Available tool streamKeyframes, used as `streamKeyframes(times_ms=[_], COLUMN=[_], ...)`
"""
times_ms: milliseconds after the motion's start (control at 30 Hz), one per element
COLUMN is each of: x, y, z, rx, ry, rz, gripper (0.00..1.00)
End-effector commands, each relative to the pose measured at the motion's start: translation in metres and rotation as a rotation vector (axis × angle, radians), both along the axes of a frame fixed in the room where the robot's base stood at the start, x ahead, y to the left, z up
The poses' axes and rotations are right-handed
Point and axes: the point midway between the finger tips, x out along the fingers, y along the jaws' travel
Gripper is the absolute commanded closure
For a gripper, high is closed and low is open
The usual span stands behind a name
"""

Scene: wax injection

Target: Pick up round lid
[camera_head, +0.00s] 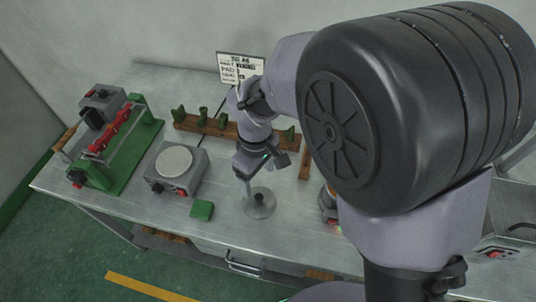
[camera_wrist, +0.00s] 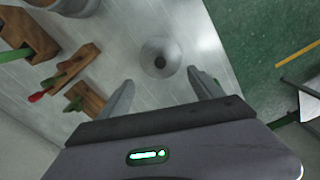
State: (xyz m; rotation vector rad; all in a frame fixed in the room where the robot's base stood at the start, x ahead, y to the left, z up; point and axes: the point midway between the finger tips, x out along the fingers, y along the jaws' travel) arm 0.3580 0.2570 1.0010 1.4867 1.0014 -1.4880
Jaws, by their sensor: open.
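The round lid (camera_head: 258,203) is a grey metal disc with a dark knob at its centre. It lies on the metal table (camera_head: 300,238) in the head view, near the middle. In the wrist view the lid (camera_wrist: 160,58) shows ahead of and between the two fingers. My gripper (camera_wrist: 160,92) is open and empty, with its fingers spread wide. In the head view my gripper (camera_head: 246,180) hangs just above the lid, at its upper left. The fingers do not appear to touch the lid.
A hotplate-like device (camera_head: 176,168) and a small green block (camera_head: 202,210) stand left of the lid. A wooden rack (camera_head: 222,129) with green pieces lies behind. A green-based machine (camera_head: 115,150) stands at far left. A sign (camera_head: 240,68) is at the back. Bare table surrounds the lid.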

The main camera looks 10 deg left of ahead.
Motion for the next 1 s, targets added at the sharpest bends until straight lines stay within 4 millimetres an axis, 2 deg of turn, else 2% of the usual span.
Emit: streamKeyframes(times_ms=[33, 100, 200, 367, 600, 800, 867, 1000], x=[-0.001, 0.000, 0.000, 0.000, -0.002, -0.001, -0.001, -0.001], y=[-0.001, -0.001, 0.000, 0.000, 0.000, 0.000, 0.000, 0.000], z=[-0.021, -0.039, -0.055, -0.067, -0.112, -0.111, -0.111, -0.111], rx=[-0.003, -0.001, 0.000, 0.000, -0.001, 0.001, 0.001, 0.001], ry=[0.003, 0.002, 0.000, 0.000, 0.001, 0.000, 0.000, 0.000], rz=[0.000, 0.000, -0.003, -0.003, -0.004, -0.004, -0.004, -0.004], gripper=[0.24, 0.24, 0.24, 0.24, 0.24, 0.24, 0.34, 0.62])
